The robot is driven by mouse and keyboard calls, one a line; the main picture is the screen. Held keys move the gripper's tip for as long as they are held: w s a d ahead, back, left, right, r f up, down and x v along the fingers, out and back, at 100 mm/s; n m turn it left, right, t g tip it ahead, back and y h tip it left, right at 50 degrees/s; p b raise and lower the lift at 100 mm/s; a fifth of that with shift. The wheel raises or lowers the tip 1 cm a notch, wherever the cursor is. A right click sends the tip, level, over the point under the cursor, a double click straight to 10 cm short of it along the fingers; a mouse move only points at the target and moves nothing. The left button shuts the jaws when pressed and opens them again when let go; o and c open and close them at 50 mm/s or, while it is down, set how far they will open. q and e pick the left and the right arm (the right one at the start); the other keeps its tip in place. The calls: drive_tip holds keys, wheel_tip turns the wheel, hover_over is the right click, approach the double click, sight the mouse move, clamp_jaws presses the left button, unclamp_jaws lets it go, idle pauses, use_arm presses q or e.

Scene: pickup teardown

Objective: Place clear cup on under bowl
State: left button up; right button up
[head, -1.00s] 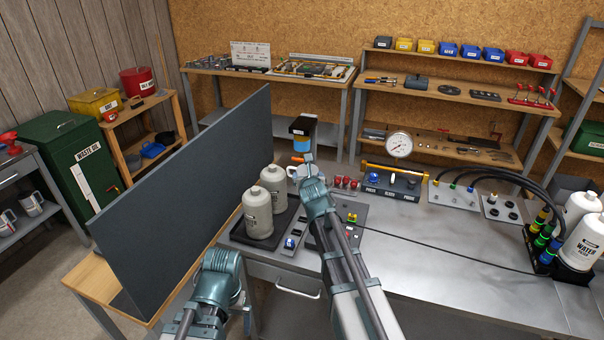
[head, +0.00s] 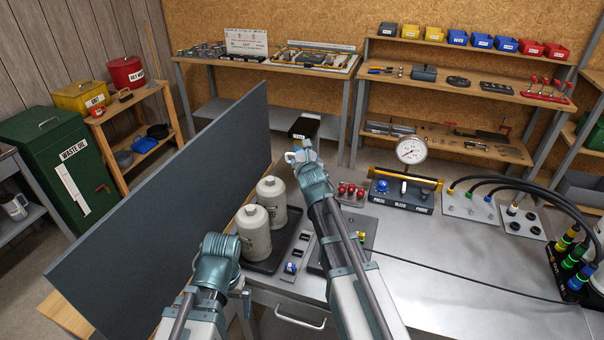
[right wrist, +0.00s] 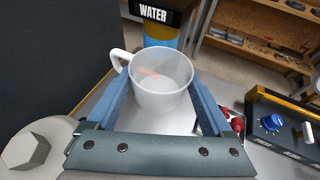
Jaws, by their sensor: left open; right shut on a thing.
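A clear, whitish cup with a handle (right wrist: 165,88) sits upright between the fingers of my right gripper (right wrist: 163,105) in the right wrist view. It looks empty. In the head view my right gripper (head: 297,156) is beyond the grey panel's right end, and only a small pale bit of the cup shows there. A black-topped container labelled WATER (right wrist: 160,12), with a blue lower part, stands just beyond the cup. My left gripper (head: 246,300) is low at the bench's front left, mostly hidden by its arm, and holds nothing visible. No bowl is clearly seen near the cup.
A tall dark panel (head: 165,210) stands left of the bench. A gauge block (head: 404,190) and red-knobbed plate (head: 351,193) lie right of my right arm. Dark and blue bowl-like things (head: 147,144) sit on the left shelf.

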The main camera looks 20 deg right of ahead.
drive_tip(key=shift+w, duration=0.1)
drive_tip(key=shift+f+b, duration=0.35)
drive_tip(key=shift+b, duration=0.1)
wheel_tip(320, 180, down, 14)
drive_tip(key=b, duration=1.3)
drive_tip(key=shift+r+b, duration=0.15)
drive_tip(key=shift+b, duration=0.2)
drive_tip(key=w, duration=0.3)
drive_tip(key=w+d, duration=0.1)
drive_tip(key=w, duration=0.4)
drive_tip(key=shift+w+d+r+p, duration=0.35)
drive_tip(key=shift+r+p, duration=0.05)
drive_tip(key=shift+w+d, duration=0.2)
drive_tip(key=shift+w, duration=0.9)
drive_tip(key=shift+w+d, duration=0.2)
drive_tip(key=shift+w, duration=0.9)
drive_tip(key=shift+s+f+b, duration=0.2)
drive_tip(key=shift+f+b, duration=0.5)
drive_tip(key=shift+f, duration=0.05)
drive_tip(key=shift+r, duration=0.1)
